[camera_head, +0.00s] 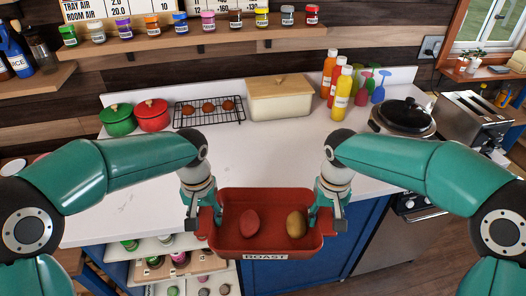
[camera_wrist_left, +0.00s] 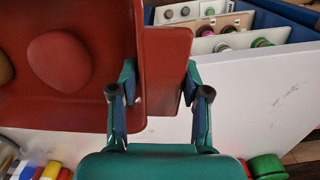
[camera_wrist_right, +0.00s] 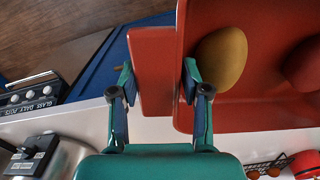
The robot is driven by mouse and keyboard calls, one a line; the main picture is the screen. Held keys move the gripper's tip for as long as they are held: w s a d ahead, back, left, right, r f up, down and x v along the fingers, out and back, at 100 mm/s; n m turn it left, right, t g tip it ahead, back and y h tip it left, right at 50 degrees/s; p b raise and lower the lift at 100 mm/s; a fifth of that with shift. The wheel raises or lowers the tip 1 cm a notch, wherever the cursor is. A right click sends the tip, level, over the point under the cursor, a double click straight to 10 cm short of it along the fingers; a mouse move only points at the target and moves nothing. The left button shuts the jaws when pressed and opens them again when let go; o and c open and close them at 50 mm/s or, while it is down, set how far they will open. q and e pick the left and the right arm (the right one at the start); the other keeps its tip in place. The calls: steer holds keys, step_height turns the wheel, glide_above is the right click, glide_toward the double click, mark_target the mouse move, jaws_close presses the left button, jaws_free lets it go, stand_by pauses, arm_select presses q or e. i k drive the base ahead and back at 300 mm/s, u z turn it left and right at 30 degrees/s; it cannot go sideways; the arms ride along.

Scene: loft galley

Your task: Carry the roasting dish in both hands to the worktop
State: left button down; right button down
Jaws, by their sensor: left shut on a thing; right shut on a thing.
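The roasting dish (camera_head: 268,242) is a red rectangular dish labelled ROAST, held level in front of the worktop's front edge. Inside lie a reddish potato-like item (camera_head: 250,222) and a yellow-brown one (camera_head: 296,224). My left gripper (camera_head: 208,222) is shut on the dish's left handle (camera_wrist_left: 165,70), which shows between its fingers in the left wrist view. My right gripper (camera_head: 328,218) is shut on the right handle (camera_wrist_right: 152,70), seen between its fingers in the right wrist view. The white worktop (camera_head: 260,158) lies beyond the dish.
At the worktop's back stand green (camera_head: 117,119) and red (camera_head: 152,115) pots, a cooling rack (camera_head: 210,121), a cream bread bin (camera_head: 281,98), bottles (camera_head: 342,98), glasses and a lidded black pan (camera_head: 403,114). The worktop's middle is clear. Open drawers (camera_head: 165,268) stick out below left.

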mark_target(265, 169)
steer(key=i, duration=0.9)
steer(key=z, duration=0.1)
